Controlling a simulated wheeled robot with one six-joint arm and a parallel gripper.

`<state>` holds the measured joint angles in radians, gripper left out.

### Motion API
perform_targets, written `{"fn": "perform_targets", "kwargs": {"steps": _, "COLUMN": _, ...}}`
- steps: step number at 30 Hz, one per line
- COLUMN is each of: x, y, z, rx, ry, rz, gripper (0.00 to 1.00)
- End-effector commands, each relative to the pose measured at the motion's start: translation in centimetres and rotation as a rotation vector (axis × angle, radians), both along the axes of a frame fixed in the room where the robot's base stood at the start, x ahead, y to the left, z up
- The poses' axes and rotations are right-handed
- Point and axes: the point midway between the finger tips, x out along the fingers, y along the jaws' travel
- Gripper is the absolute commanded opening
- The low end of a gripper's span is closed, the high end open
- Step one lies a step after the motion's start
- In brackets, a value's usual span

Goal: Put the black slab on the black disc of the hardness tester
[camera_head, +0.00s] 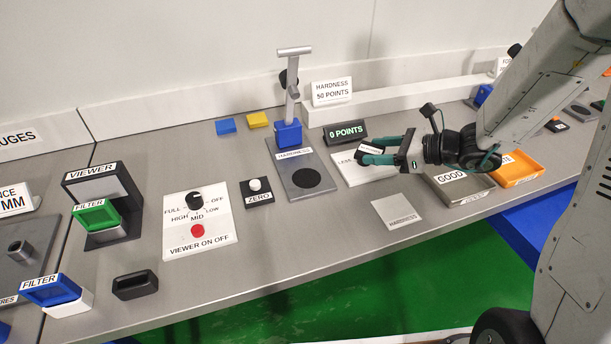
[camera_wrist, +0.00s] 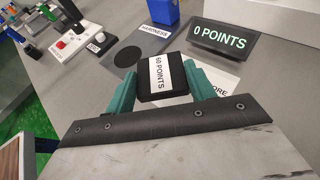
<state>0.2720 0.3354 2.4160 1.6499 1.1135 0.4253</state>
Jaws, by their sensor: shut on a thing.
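The black slab (camera_wrist: 178,72) carries a white label reading 60 POINTS and sits between the green fingers of my gripper (camera_wrist: 164,80) in the wrist view. In the head view my gripper (camera_head: 372,151) holds it over the white plate, right of the hardness tester (camera_head: 289,137); the slab is mostly hidden there. The black disc (camera_head: 306,178) lies bare on the tester's grey base plate. The disc also shows in the wrist view (camera_wrist: 127,57), ahead and left of the slab, with a clear gap between them.
A 0 POINTS display (camera_head: 345,132) stands behind my gripper. The white plate (camera_head: 350,174) lies below it. A grey HARDNESS plate (camera_head: 403,210) lies at the front. The GOOD tray (camera_head: 458,187) and an orange tray (camera_head: 518,169) stand to the right. The tester's blue head and upright handle rise behind the disc.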

Motion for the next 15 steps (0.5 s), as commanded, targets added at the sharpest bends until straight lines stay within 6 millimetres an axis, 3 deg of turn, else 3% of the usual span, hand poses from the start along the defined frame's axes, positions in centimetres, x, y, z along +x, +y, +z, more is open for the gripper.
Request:
{"fn": "perform_targets", "kwargs": {"steps": 3, "x": -5.1, "y": 1.8, "z": -0.3, "rx": 0.001, "ry": 0.000, "rz": 0.208, "gripper": 0.31}}
{"fn": "perform_targets", "kwargs": {"steps": 7, "x": -8.7, "y": 2.7, "z": -0.4, "rx": 0.001, "ry": -0.001, "rz": 0.353, "gripper": 0.31}}
{"fn": "perform_targets", "kwargs": {"steps": 11, "x": -9.7, "y": 3.5, "z": -0.5, "rx": -0.001, "ry": -0.002, "rz": 0.414, "gripper": 0.31}}
{"fn": "perform_targets", "kwargs": {"steps": 15, "x": -8.1, "y": 6.0, "z": -0.8, "rx": -0.002, "ry": -0.003, "rz": 0.427, "gripper": 0.31}}
